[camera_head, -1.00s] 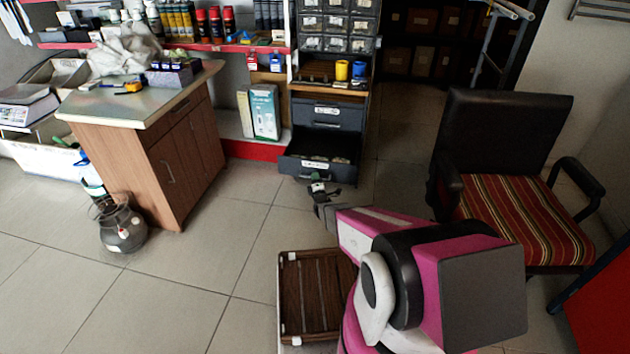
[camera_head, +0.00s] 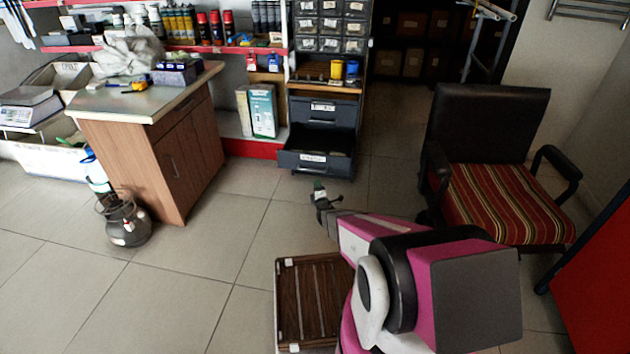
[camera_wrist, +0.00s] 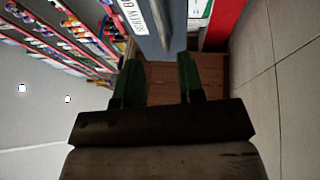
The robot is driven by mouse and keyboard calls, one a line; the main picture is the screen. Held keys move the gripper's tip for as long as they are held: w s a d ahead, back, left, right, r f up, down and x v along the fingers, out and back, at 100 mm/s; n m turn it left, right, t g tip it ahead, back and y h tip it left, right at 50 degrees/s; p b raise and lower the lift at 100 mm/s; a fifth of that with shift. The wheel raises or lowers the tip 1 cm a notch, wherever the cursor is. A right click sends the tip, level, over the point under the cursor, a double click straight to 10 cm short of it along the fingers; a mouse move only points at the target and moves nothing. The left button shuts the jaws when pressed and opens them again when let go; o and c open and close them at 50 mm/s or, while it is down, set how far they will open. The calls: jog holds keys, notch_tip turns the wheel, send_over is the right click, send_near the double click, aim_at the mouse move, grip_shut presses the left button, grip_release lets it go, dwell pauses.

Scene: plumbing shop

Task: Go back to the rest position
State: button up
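My gripper (camera_head: 319,191) is in the middle of the head view, held above the floor in front of a dark drawer cabinet (camera_head: 322,112). In the wrist view its two green fingers (camera_wrist: 157,78) stand apart with nothing visible between them. The cabinet's bottom drawer (camera_head: 314,161) is pulled out; it looks mostly dark inside. A labelled drawer front (camera_wrist: 146,22) shows at the top of the wrist view, beyond the fingertips.
A wooden slatted crate (camera_head: 308,300) stands on the floor beside my arm. An armchair with a striped seat (camera_head: 510,205) is at the right. A wooden counter (camera_head: 180,165) and a gas bottle (camera_head: 127,222) are at the left. The tiled floor between is clear.

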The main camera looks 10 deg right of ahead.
jog(key=s+d+r+m+g+h, duration=0.2)
jog(key=s+d+r+m+g, duration=0.1)
jog(key=s+r+m+g, duration=1.05)
jog(key=s+r, duration=0.3)
jog(key=s, duration=0.4)
jog(key=s+d+r+m+g, duration=0.1)
jog(key=s+r+m+g, duration=0.5)
jog(key=s+r, duration=0.3)
jog(key=s, duration=0.4)
jog(key=shift+d+g, duration=0.1)
jog(key=shift+g, duration=0.15)
